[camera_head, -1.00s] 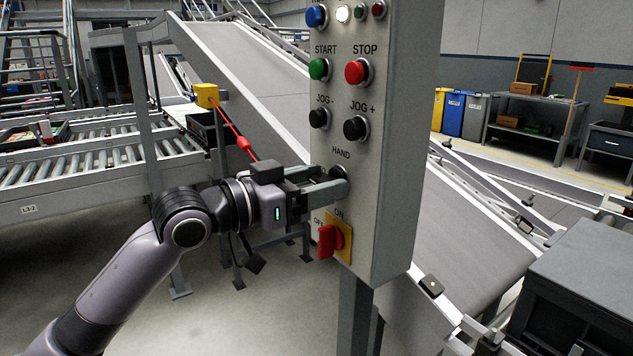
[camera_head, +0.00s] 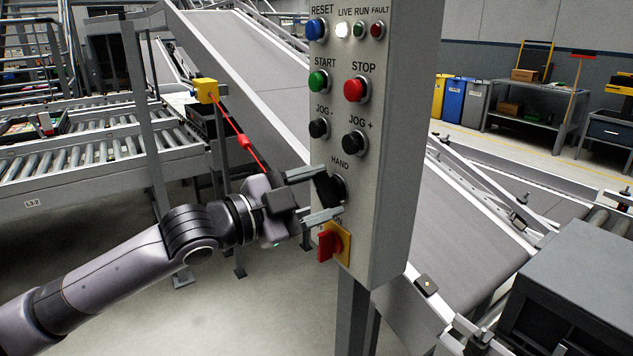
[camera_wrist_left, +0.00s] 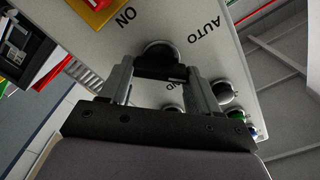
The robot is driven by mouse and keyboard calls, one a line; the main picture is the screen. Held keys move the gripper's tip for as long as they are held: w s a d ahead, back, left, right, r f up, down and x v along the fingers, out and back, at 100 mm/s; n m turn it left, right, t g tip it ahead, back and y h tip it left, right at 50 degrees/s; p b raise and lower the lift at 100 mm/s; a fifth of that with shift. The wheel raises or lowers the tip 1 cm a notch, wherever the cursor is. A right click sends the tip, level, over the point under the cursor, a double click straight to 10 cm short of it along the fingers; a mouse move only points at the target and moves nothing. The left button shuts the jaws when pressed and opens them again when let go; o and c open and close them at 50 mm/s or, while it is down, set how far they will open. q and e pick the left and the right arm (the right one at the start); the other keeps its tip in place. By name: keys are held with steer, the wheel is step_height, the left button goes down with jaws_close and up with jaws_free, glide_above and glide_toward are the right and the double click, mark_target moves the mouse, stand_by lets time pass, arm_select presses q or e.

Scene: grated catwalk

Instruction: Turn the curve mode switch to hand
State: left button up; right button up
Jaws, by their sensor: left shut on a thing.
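The mode switch is a black knob (camera_head: 336,187) on the front of the grey control panel (camera_head: 395,130), below the HAND label (camera_head: 340,163). In the wrist view the knob (camera_wrist_left: 158,52) lies between my fingers, with AUTO printed to one side and HAND partly hidden by a finger. My left gripper (camera_head: 331,190) is shut on the knob, one finger above it and one below in the head view. The knob's pointer is mostly covered, so its exact setting cannot be told. My right gripper is out of view.
A red ON/OFF switch (camera_head: 327,243) on a yellow plate sits just below my lower finger. Two black jog buttons (camera_head: 354,143) are above. A red pull cord (camera_head: 244,141) hangs behind my wrist. Conveyors lie on both sides.

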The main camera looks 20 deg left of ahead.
arm_select(q)
steer(key=m+p, duration=0.2)
steer(key=m, duration=0.2)
steer(key=shift+r+m+p, duration=0.15)
steer(key=shift+m+p, duration=0.15)
steer(key=shift+p, duration=0.1)
steer(key=shift+f+m+p, duration=0.2)
steer(key=shift+m+p, duration=0.55)
steer(key=shift+m, duration=1.15)
steer(key=o, duration=1.1)
steer(key=shift+d, duration=0.1)
steer(key=shift+c, duration=0.2)
steer(key=shift+f, duration=0.1)
